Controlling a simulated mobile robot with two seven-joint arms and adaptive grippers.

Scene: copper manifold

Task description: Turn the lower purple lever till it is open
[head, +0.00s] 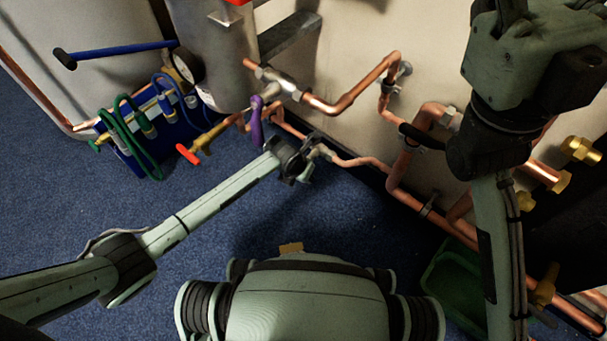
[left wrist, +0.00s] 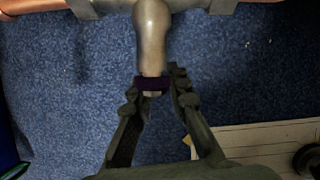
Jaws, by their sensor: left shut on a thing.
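A purple lever (head: 256,121) hangs from the copper pipework left of centre in the head view, to the left of my left gripper (head: 296,160). My left gripper is at a pipe fitting (head: 322,153) on the lower pipe and hides what it holds there. In the left wrist view, its fingers (left wrist: 158,88) are shut around a dark purple part (left wrist: 152,82), which I take as the lower purple lever. This part sits at the end of a grey metal valve body (left wrist: 152,35). My right arm comes down at the right; its gripper is not in view.
A red-handled valve (head: 188,154) and blue and green hoses (head: 130,140) are at the left. Copper pipes (head: 345,100) run along the wall close to my left gripper. A green bin (head: 455,280) stands at the lower right. Blue carpet (head: 225,230) is clear below my left forearm.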

